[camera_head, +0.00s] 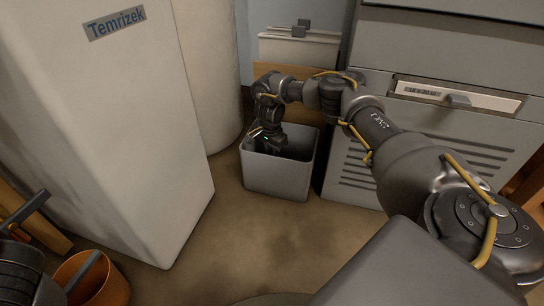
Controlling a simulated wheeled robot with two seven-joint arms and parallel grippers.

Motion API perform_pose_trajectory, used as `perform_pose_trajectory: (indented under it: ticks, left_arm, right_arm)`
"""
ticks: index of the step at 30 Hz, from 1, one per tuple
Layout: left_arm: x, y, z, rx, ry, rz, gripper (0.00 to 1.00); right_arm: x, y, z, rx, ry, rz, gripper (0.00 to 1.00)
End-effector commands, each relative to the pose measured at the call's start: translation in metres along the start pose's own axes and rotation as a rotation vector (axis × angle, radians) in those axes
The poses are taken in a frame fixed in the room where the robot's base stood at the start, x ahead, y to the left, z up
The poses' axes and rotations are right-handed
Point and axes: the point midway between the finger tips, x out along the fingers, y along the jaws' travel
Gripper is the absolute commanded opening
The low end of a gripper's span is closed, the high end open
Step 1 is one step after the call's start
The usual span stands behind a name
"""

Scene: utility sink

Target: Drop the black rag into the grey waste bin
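The grey waste bin (277,178) stands on the floor in the middle of the view, open at the top. My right arm reaches across from the right, and its gripper (270,141) points down into the bin mouth at its left side. Its fingertips are partly hidden by the bin's rim and shadow, so I cannot tell whether they are open or shut. I cannot make out the black rag; the inside of the bin is dark. My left gripper is not clearly in view.
A tall white cabinet (130,130) labelled Temrizek stands left of the bin. A grey slatted unit (420,150) stands close on its right. An orange bucket (105,285) is at the lower left. Floor (250,245) in front of the bin is clear.

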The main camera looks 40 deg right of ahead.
Motion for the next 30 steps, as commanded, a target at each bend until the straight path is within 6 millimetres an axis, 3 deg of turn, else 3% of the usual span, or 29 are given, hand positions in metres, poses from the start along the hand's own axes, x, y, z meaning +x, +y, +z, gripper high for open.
perform_pose_trajectory:
  ticks: [10,20,21,24,26,30]
  left_arm:
    - [0.007,0.001,-0.001,-0.004,0.014,-0.003,0.00]
    - [0.003,0.001,0.000,0.005,-0.001,0.009,0.00]
    - [0.002,0.001,0.000,0.005,-0.003,0.010,0.00]
    - [0.002,0.001,0.000,0.005,-0.002,0.011,0.00]
    - [0.003,0.001,0.000,0.004,-0.002,0.011,0.00]
    - [0.003,0.001,-0.001,0.003,0.001,0.009,0.00]
  right_arm:
    - [0.002,0.000,0.000,0.000,0.000,-0.001,0.00]
    - [0.010,0.000,0.001,0.000,0.000,-0.002,0.00]
    - [0.010,0.000,0.001,0.000,0.000,-0.001,0.22]
    - [0.010,0.000,0.001,0.000,0.000,-0.001,0.35]
    - [0.010,0.000,0.001,0.000,0.000,-0.001,0.43]
    - [0.009,0.000,0.001,0.000,0.000,-0.001,0.43]
